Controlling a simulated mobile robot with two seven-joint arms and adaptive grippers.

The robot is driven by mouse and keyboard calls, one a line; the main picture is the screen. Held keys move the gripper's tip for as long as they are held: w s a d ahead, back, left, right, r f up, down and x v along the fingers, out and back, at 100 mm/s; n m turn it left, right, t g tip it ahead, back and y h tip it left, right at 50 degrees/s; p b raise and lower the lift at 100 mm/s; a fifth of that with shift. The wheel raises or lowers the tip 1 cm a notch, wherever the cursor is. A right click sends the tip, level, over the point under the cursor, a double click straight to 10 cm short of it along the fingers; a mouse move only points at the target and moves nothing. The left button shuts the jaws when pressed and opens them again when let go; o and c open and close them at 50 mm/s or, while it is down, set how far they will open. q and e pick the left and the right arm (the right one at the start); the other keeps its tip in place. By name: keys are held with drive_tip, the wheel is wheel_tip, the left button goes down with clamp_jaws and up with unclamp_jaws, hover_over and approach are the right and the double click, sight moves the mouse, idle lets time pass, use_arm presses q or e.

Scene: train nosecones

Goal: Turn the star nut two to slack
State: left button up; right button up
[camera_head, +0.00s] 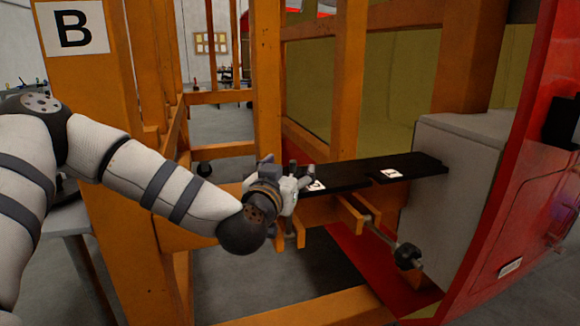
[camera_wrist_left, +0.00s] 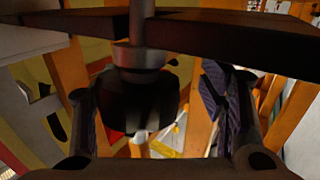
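A black star nut (camera_wrist_left: 138,100) hangs on a metal rod in the left wrist view, beneath a dark plank. My left gripper (camera_head: 297,184) is at the near end of the black plank (camera_head: 345,176) in the head view; its fingers also show in the wrist view (camera_wrist_left: 162,95). They stand apart on either side of the nut, with a visible gap on the right side. The arm hides this nut in the head view. Another black star nut (camera_head: 408,256) sits on a rod below the plank's far end. The plank's white labels are too small to read surely. My right gripper is not in view.
An orange frame with posts (camera_head: 350,80) surrounds the work area; one post bears a "B" sign (camera_head: 73,28). A light grey box (camera_head: 455,165) and a red curved shell (camera_head: 520,180) stand to the right. Orange brackets (camera_head: 352,212) lie under the plank.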

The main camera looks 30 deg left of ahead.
use_arm(q)
drive_tip(key=shift+s+r, duration=0.1)
drive_tip(key=shift+r, duration=0.35)
drive_tip(key=v, duration=0.7)
drive_tip(key=shift+s, duration=0.2)
